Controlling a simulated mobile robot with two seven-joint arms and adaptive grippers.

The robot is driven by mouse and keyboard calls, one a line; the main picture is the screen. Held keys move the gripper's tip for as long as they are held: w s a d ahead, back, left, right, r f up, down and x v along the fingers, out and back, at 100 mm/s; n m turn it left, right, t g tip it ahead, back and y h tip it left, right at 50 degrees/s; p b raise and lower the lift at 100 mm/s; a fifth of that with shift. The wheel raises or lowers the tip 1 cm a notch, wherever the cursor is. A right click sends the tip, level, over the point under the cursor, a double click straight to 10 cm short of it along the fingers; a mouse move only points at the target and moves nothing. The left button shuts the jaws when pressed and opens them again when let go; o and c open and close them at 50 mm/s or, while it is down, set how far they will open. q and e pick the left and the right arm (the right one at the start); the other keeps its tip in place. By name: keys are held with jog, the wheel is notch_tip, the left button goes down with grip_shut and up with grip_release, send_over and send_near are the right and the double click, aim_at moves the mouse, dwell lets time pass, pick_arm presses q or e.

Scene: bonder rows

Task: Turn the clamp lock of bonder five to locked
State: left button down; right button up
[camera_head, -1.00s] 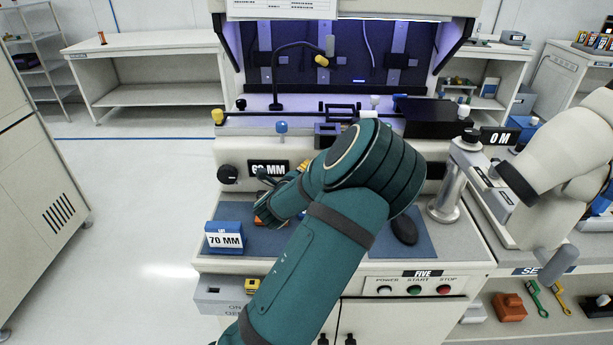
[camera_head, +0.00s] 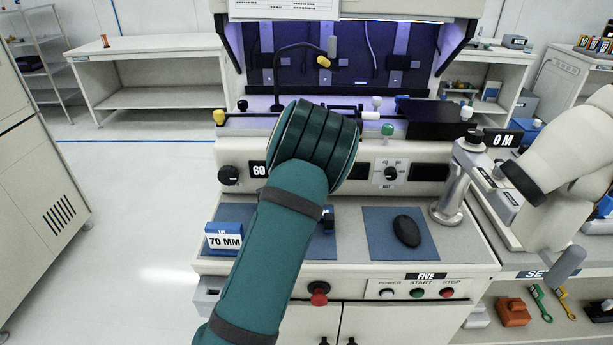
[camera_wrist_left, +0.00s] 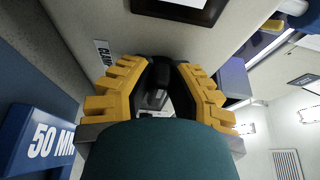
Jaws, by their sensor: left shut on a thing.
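Bonder five (camera_head: 470,255) stands in front of me, with a FIVE label over its power, start and stop buttons. My left arm (camera_head: 275,235) reaches up across its front panel and hides the clamp lock and my left gripper in the head view. In the left wrist view my left gripper (camera_wrist_left: 160,88) has its yellow fingers on both sides of a black knob (camera_wrist_left: 158,75), shut on it. A partly cut-off CLAMP label (camera_wrist_left: 103,54) is on the panel beside it. The knob's exact turn is hard to read. My right gripper is not in view.
A blue 70 MM block (camera_head: 223,238) stands at the worktop's left, and a blue 50 MM block (camera_wrist_left: 40,140) shows in the wrist view. A black mouse-like object (camera_head: 407,231) lies on a blue mat. A microscope-like white body (camera_head: 565,150) crowds the right side. The left floor is clear.

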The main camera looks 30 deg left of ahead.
pick_arm(q)
jog(key=shift+r, duration=0.1)
jog(key=c, duration=0.9)
grip_release()
jog(key=shift+w, duration=0.1)
jog(key=s, duration=0.5)
jog(key=s+d, duration=0.1)
jog(key=s, duration=0.1)
jog(key=shift+s+d, duration=0.1)
jog(key=shift+s, duration=0.2)
